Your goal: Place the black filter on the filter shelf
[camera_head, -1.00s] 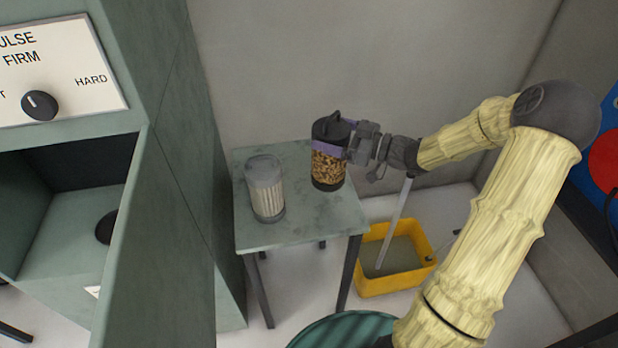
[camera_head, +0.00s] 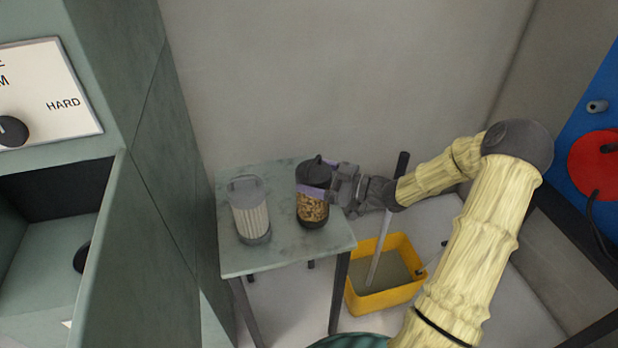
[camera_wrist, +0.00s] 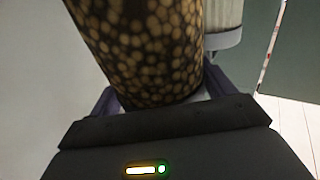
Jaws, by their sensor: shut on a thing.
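The black filter (camera_head: 313,210) is a clear canister of brown granules with a black lid, handle and base. My gripper (camera_head: 322,188) is shut on its upper part from the right and holds it upright over the right part of a small green-topped table (camera_head: 285,255), which may be the filter shelf. I cannot tell whether its base touches the top. In the wrist view the granule-filled body (camera_wrist: 145,45) fills the space between the fingers. A white pleated filter (camera_head: 251,212) with a grey cap stands to its left, apart from it.
A green cabinet (camera_head: 150,150) with an open compartment and a dial panel stands at the left. A yellow bin (camera_head: 385,290) with a dark-handled rod (camera_head: 385,225) in it is on the floor right of the table. A grey wall is behind.

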